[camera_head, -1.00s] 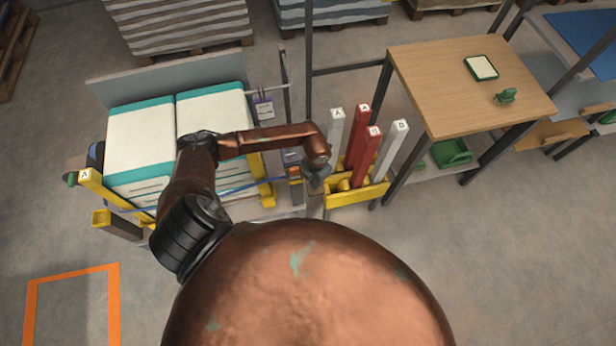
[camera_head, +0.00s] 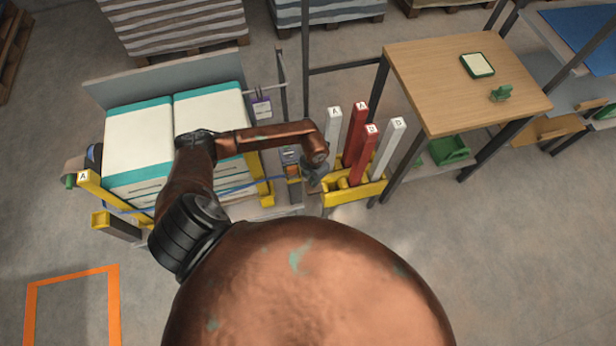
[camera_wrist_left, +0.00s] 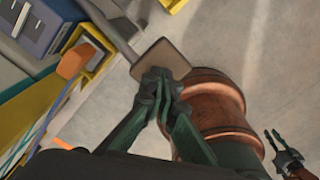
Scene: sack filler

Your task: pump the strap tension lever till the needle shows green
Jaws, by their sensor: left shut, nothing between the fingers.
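In the left wrist view my left gripper (camera_wrist_left: 160,82) is shut and empty, its fingertips at the near edge of a flat brown-grey pad (camera_wrist_left: 160,60) on a grey bar, which looks like the tension lever. I cannot tell whether they touch. In the head view the left gripper (camera_head: 313,176) is small, low beside the sack stack, and largely hides the lever. A blue strap (camera_head: 235,188) runs along the sacks (camera_head: 140,140). No needle or green zone can be made out. My right gripper (camera_wrist_left: 284,154) shows small in the left wrist view; its jaw state is unclear.
A yellow rack (camera_head: 345,193) with white and red posts stands just right of the left gripper. A wooden table (camera_head: 465,85) is beyond it. An orange part (camera_wrist_left: 74,61) and blue-grey box (camera_wrist_left: 45,25) lie near the lever bar. Floor at right is clear.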

